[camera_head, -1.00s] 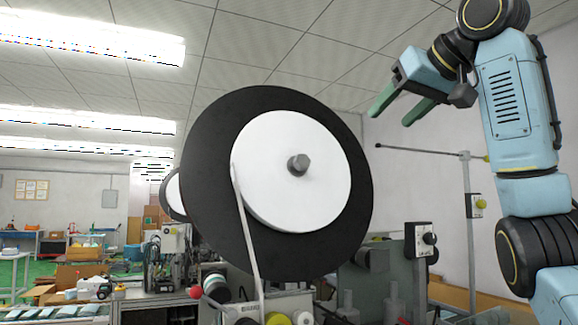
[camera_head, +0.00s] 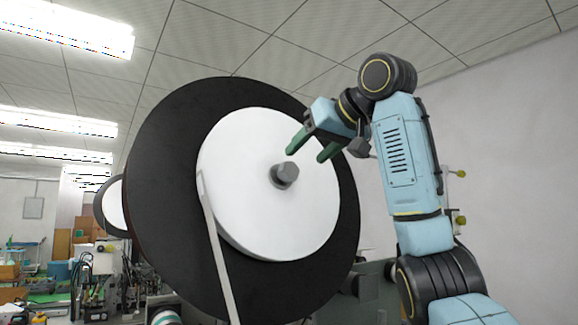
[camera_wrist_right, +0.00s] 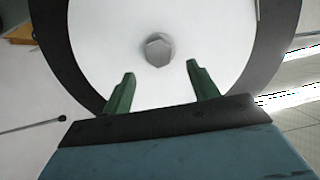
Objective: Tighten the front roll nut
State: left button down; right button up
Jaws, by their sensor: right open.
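The front roll (camera_head: 250,215) is a white disc of wound strip in front of a large black disc (camera_head: 165,190). A grey hexagonal nut (camera_head: 285,175) sits at its centre. My right gripper (camera_head: 306,154) is open and empty, up and to the right of the nut in the head view. In the right wrist view the nut (camera_wrist_right: 159,50) lies beyond the green fingertips (camera_wrist_right: 160,70), roughly midway between their lines. The fingers are apart from it. My left gripper is not in view.
A white strip (camera_head: 218,250) runs down from the roll. A second, smaller roll (camera_head: 114,205) shows behind at the left. Machinery and boxes (camera_head: 90,255) stand at the lower left. The space above the roll is clear.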

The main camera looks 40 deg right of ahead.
aim_at(291, 169)
jog(key=p+x, duration=0.1)
jog(key=x, duration=0.6)
jog(key=shift+w+f+p, duration=0.1)
jog(key=shift+w+p, duration=0.2)
jog(key=shift+w, duration=0.15)
jog(key=shift+s, duration=0.1)
jog(key=shift+c, duration=0.2)
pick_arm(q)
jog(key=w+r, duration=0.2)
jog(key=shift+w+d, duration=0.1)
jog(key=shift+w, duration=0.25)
pick_arm(e)
jog(key=c, duration=0.9)
